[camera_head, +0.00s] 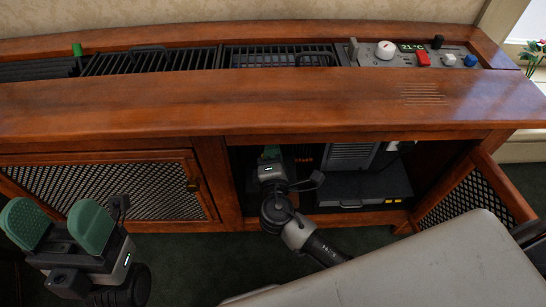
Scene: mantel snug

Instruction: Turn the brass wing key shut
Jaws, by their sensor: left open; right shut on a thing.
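My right gripper (272,153) reaches into the open right-hand compartment of the wooden cabinet (215,185). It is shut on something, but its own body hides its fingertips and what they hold. I cannot make out a brass wing key in the compartment. My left gripper (66,228) is open and empty, its green pads apart, in front of the mesh door at lower left. A small brass fitting (192,184) sits on the right edge of that closed mesh door (115,188).
The right mesh door (468,198) stands open. A grey ribbed unit (350,156) and a dark drawer box (360,190) stand inside. The top holds black grilles (150,61) and a panel (380,60) with a white knob (385,50) and red switch (423,59).

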